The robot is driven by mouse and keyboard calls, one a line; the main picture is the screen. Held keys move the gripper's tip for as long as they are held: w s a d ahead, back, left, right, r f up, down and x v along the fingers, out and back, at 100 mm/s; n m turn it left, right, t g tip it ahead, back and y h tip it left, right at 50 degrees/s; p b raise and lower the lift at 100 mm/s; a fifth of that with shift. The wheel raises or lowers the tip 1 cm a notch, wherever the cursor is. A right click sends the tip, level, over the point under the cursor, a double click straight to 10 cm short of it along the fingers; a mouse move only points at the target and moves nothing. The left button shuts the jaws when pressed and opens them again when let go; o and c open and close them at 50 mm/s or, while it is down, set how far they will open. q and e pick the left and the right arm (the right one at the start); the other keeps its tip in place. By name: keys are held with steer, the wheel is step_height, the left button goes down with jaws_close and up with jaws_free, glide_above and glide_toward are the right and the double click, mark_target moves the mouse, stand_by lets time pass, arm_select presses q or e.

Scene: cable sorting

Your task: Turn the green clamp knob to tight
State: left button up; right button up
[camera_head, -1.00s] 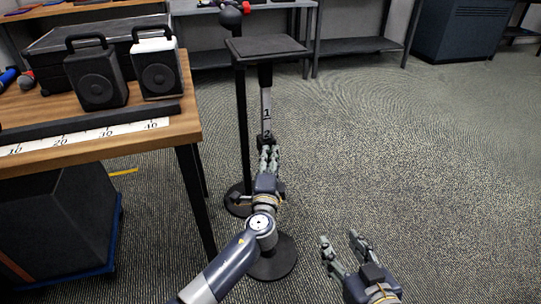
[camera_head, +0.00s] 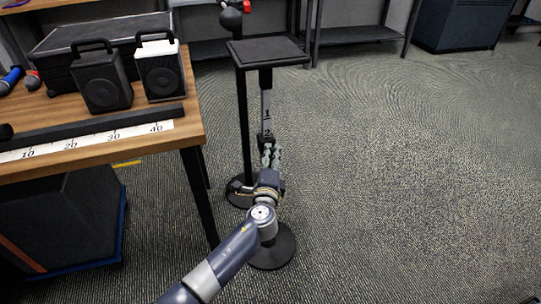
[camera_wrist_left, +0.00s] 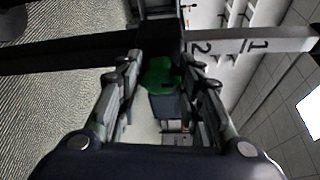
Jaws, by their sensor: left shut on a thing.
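The green clamp knob (camera_wrist_left: 160,76) shows in the left wrist view between the fingers of my left gripper (camera_wrist_left: 162,85), which is shut on it. In the head view my left gripper (camera_head: 270,155) is at the stand's post, just below the dark clamp collar; the knob is hidden there by the fingers. The post (camera_head: 266,106) carries a grey scale with the marks 1 and 2, which also shows in the left wrist view (camera_wrist_left: 225,45). I cannot read the knob's turn angle. My right gripper is not clearly in view.
A wooden table (camera_head: 95,158) with two speakers (camera_head: 102,82) and a ruler (camera_head: 90,141) is at left. The carpet at right is clear.

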arm_select(q)
steer(key=shift+d+r, duration=0.1)
steer(key=shift+r, duration=0.05)
stand_by(0.4)
steer(key=o, duration=1.1)
steer(key=shift+c, duration=0.2)
steer(key=s, duration=1.2)
steer(key=shift+a+r, duration=0.3)
steer(key=shift+a, duration=0.15)
steer(key=shift+w, duration=0.1)
